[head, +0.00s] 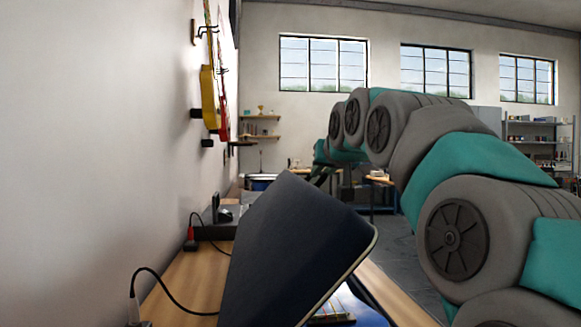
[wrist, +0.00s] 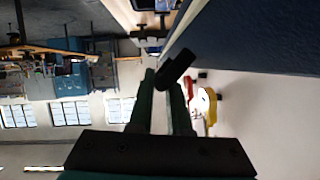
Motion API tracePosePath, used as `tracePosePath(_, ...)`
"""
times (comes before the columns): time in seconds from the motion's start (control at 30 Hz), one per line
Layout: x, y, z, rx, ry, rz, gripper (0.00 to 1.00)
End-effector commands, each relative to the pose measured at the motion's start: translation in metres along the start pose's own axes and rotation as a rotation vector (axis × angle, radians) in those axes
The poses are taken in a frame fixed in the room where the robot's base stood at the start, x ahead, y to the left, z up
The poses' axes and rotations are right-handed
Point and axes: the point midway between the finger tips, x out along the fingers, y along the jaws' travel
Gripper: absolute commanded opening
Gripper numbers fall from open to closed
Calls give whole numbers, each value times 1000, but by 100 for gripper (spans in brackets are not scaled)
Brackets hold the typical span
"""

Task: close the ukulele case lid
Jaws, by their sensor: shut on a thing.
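The ukulele case lid (head: 290,245) is a large dark navy panel with a pale rim. It stands raised and tilted over the table in the head view, and its dark face fills the upper right of the wrist view (wrist: 255,38). Below its right edge, a strip of blue case interior (head: 362,308) shows; the rest of the case is hidden behind the lid. My gripper (wrist: 166,82) is shut on a short black bar-like piece (wrist: 178,68) beside the lid. Whether that piece joins the lid cannot be told. In the head view, the lid's top edge hides the fingertips.
The wooden table (head: 190,283) carries black cables (head: 160,278) and a dark device (head: 222,214) left of the lid. A white wall rises on the left, with a yellow instrument (head: 209,97) and a red one (head: 225,110) hanging. My arm spans the right side.

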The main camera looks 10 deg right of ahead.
Motion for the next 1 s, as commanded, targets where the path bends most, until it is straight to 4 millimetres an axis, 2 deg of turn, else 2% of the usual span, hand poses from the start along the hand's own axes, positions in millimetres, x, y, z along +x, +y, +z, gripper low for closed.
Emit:
tracePosePath(0.03,3,13,10,45,-1,-17,0)
tracePosePath(0.2,12,48,35,193,1,-79,0)
tracePosePath(0.5,34,98,88,452,2,-184,0)
tracePosePath(0.7,48,118,122,595,3,-243,0)
tracePosePath(1.0,62,132,156,734,4,-299,0)
